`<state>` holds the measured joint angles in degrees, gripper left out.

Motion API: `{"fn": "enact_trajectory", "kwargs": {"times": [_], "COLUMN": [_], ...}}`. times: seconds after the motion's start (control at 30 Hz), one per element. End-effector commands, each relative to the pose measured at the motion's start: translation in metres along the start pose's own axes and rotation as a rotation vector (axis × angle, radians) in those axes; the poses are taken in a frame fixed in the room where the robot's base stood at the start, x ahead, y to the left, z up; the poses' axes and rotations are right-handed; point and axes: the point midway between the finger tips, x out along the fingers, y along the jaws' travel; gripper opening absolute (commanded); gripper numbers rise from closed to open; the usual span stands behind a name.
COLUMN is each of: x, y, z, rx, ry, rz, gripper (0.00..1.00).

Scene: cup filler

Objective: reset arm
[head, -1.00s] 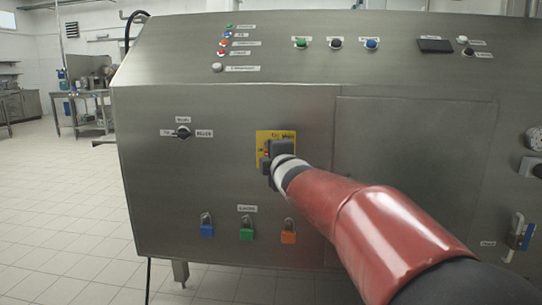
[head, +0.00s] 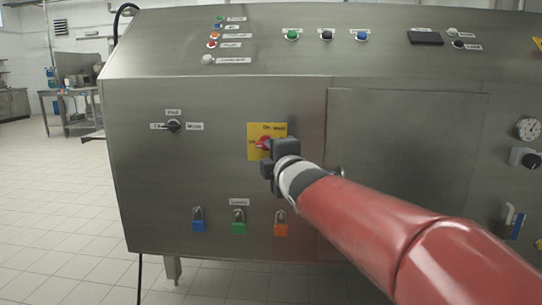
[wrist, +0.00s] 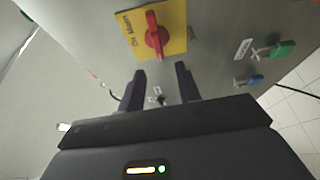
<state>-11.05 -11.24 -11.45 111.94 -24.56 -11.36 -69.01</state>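My red arm reaches in from the lower right of the head view, with my dark gripper (head: 268,168) in front of the steel cabinet (head: 180,95). Beside it is a red rotary switch (head: 262,144) on a yellow plate (head: 268,130), partly covered by the gripper in the head view. In the wrist view the two fingers (wrist: 160,85) stand apart with nothing between them. The red switch handle (wrist: 156,35) lies beyond the fingertips, apart from them. The yellow plate carries lettering.
A black selector knob (head: 173,126) is to the left on the panel. Buttons and lamps line the sloped top. A gauge (head: 527,129) is at the right. Tiled floor at the left is open.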

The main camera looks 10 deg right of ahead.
Motion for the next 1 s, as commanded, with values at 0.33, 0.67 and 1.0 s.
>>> {"fn": "enact_trajectory", "kwargs": {"times": [0.33, 0.67, 1.0], "x": [-0.087, -0.260, -0.298], "y": [-0.051, -0.163, -0.185], "z": [0.016, -0.014, -0.025], "rx": [0.554, 1.329, 1.455], "ry": [-0.193, -0.732, -0.886], "rz": [-0.308, -0.725, -0.791], "gripper": [0.34, 0.34, 0.34]}}
